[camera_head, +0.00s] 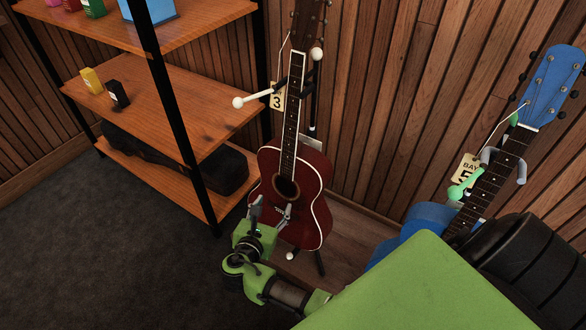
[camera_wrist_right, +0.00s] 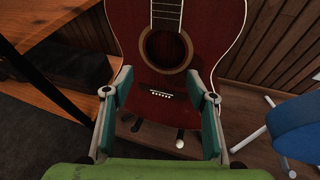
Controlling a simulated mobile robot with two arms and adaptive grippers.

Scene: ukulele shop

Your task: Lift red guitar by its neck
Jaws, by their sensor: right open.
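The red guitar (camera_head: 301,175) stands upright on a stand against the wood wall in the head view. Its dark neck (camera_head: 292,110) rises between the stand's arms, and its headstock reaches the top edge. A tag reading 3 (camera_head: 277,97) hangs beside the neck. My right gripper (camera_head: 270,207) is in front of the guitar's lower body, below the neck. In the right wrist view, its fingers (camera_wrist_right: 160,90) are open and empty, with the red body (camera_wrist_right: 200,30), sound hole and bridge showing beyond and between them. I cannot tell whether they touch it. My left gripper is not in view.
A wooden shelf unit (camera_head: 150,95) with black posts stands left of the guitar, holding small boxes and a dark case (camera_head: 215,160) low down. A blue guitar (camera_head: 550,85) on a stand is at the right, with a tag (camera_head: 465,172). Grey carpet (camera_head: 100,250) is clear at left.

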